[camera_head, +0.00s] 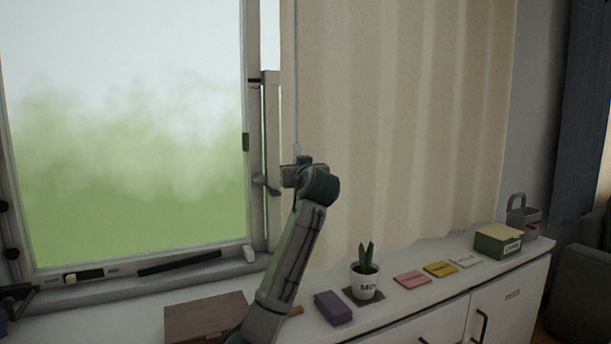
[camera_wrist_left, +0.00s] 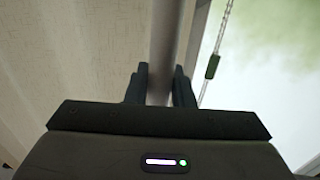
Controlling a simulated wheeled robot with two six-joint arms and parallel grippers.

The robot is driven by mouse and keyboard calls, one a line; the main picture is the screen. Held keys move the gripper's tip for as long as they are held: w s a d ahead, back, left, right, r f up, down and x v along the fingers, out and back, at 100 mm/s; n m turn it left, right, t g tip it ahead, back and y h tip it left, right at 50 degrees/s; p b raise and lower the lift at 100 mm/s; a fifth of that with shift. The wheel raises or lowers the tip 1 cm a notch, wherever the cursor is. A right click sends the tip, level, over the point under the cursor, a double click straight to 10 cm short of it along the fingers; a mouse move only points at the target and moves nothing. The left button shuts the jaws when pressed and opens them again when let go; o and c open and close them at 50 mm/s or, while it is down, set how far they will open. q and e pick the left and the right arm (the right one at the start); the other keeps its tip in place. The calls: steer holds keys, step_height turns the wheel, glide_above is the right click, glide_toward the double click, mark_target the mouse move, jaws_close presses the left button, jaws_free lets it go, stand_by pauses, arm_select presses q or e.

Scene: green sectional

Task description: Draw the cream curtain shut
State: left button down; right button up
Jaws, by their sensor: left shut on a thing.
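The cream curtain (camera_head: 400,110) hangs in folds at the right of the window, and most of the glass (camera_head: 125,130) is uncovered. It also fills the left side of the left wrist view (camera_wrist_left: 70,50). A thin pale rod (camera_head: 296,80) hangs along the curtain's left edge and runs down to my left gripper (camera_head: 300,163). In the left wrist view a grey upright bar (camera_wrist_left: 163,45), apparently this rod, passes between the two dark fingers (camera_wrist_left: 161,85), which are shut on it. My right gripper is not in view.
Below the curtain, a white cabinet top holds a brown box (camera_head: 205,318), a purple box (camera_head: 333,307), a potted plant (camera_head: 366,280), several small packets, a green box (camera_head: 498,240) and a grey caddy (camera_head: 522,215). A bead chain with a green weight (camera_wrist_left: 212,66) hangs near the gripper.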

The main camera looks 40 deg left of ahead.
arm_select(q)
steer(key=shift+s+a+f, duration=0.1)
steer(key=shift+s+a, duration=0.1)
steer(key=shift+s, duration=0.3)
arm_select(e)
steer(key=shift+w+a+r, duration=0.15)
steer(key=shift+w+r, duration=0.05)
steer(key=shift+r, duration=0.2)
arm_select(q)
steer(key=c, duration=1.6)
jaws_free()
steer(key=shift+c, duration=0.2)
steer(key=o, duration=0.3)
steer(key=shift+s, duration=0.15)
steer(key=shift+o, duration=0.2)
steer(key=b+v, duration=0.2)
steer(key=v, duration=0.8)
steer(key=shift+s+d, duration=0.2)
steer(key=shift+s, duration=0.2)
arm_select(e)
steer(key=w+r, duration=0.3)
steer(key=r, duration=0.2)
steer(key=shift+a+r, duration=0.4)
